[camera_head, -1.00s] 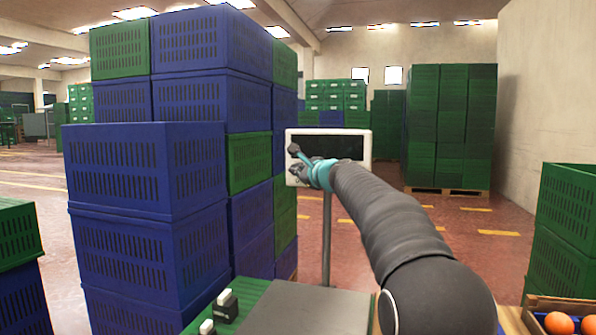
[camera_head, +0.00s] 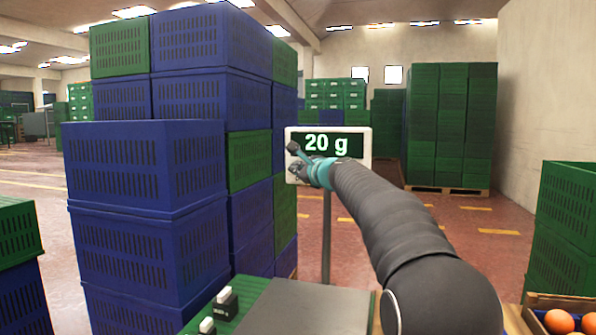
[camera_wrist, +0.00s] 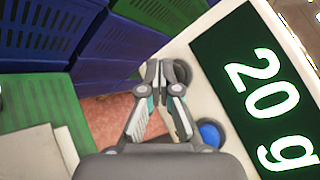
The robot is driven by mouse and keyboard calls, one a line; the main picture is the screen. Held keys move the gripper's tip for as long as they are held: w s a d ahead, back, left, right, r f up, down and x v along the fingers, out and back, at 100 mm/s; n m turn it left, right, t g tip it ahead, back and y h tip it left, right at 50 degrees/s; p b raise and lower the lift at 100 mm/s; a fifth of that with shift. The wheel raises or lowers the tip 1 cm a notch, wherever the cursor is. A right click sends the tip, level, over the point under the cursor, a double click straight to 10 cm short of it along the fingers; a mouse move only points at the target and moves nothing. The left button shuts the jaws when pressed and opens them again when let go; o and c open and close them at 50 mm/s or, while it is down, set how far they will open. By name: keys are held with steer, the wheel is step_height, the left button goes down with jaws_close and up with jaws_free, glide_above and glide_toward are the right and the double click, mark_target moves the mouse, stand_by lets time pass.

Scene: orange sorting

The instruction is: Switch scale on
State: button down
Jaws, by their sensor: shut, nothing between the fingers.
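The scale's white display unit (camera_head: 366,146) stands on a grey post (camera_head: 326,240), and its dark screen (camera_head: 345,144) reads "20 g" in bright digits. It also fills the right of the wrist view, where the screen (camera_wrist: 265,90) shows the same reading. My gripper (camera_head: 292,158) is at the left side of the display front. In the wrist view my gripper (camera_wrist: 158,70) is shut and empty, its fingertips beside a dark round button (camera_wrist: 182,73); I cannot tell if they touch it. A blue round button (camera_wrist: 210,133) sits lower on the panel. The grey weighing plate (camera_head: 305,310) is bare where it shows.
Stacked blue and green crates (camera_head: 145,165) rise close on the left. A crate of oranges (camera_head: 558,322) is at the lower right, with green crates (camera_head: 565,220) behind it. Far green stacks (camera_head: 450,125) stand on a pallet. Open floor lies between.

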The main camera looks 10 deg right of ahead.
steer(key=shift+s+a, duration=0.2)
steer(key=shift+s, duration=0.2)
steer(key=s, duration=0.1)
steer(key=s+a+b, duration=0.1)
steer(key=s, duration=0.1)
steer(key=s+a+b, duration=0.1)
steer(key=shift+s, duration=0.3)
stand_by(0.7)
